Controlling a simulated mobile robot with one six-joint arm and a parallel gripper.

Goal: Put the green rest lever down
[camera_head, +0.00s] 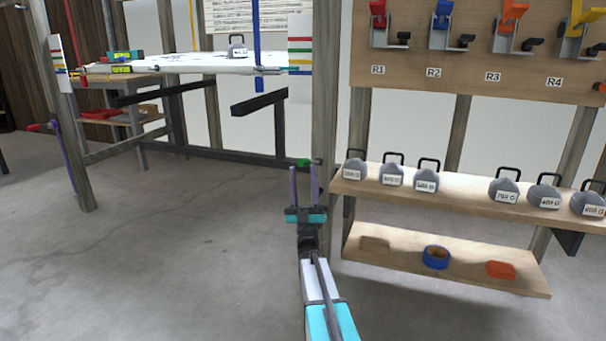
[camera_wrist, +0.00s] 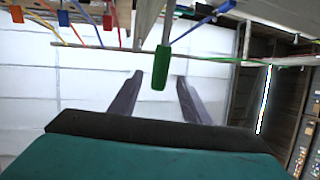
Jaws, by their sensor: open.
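The green rest lever (camera_head: 303,162) shows in the head view as a small green grip beside the wooden post, just beyond my fingertips. In the wrist view its green handle (camera_wrist: 160,68) sits at the end of a grey rod that comes in from the top. My gripper (camera_head: 303,168) is open, its two fingers apart and pointing at the lever. In the wrist view the handle appears between the fingertips (camera_wrist: 160,77), near their tips. I cannot tell whether either finger touches it. The lever's mount is mostly hidden by the post in the head view.
A wooden post (camera_head: 325,120) stands close beside the lever. To its right, a shelf (camera_head: 465,190) bears several grey weights, below a board (camera_head: 480,80) with coloured clamps. The floor at left is clear.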

